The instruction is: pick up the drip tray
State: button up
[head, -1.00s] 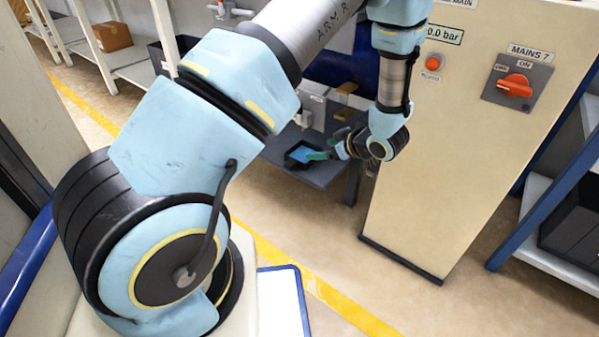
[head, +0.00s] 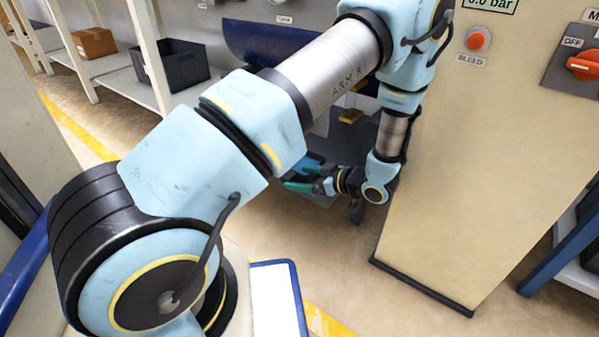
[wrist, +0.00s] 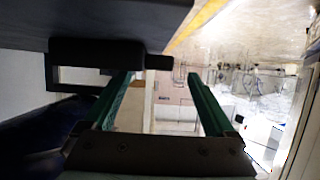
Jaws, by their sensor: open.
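The drip tray (head: 313,158) shows in the head view only as a small blue and dark patch on the low shelf under the machine, largely hidden by my arm and gripper. My gripper (head: 298,180) is beside it, with green fingers apart. In the wrist view my gripper (wrist: 160,78) is open with nothing held between its fingers. A dark bar-like piece (wrist: 110,54), probably the tray's wall, lies across the top, close to the left fingertip. I cannot tell whether they touch.
The beige machine cabinet (head: 480,170) stands right of my gripper, with a red bleed button (head: 478,39) and an orange switch (head: 584,66). A dark crate (head: 170,62) and a cardboard box (head: 93,43) sit on a shelf at left. Open floor lies in front.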

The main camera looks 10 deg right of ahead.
aim_at(292, 176)
jog(key=b+x, duration=0.3)
jog(key=x, duration=0.1)
jog(key=shift+w+f, duration=0.2)
jog(key=shift+w+a, duration=0.2)
jog(key=shift+c, duration=0.3)
grip_shut()
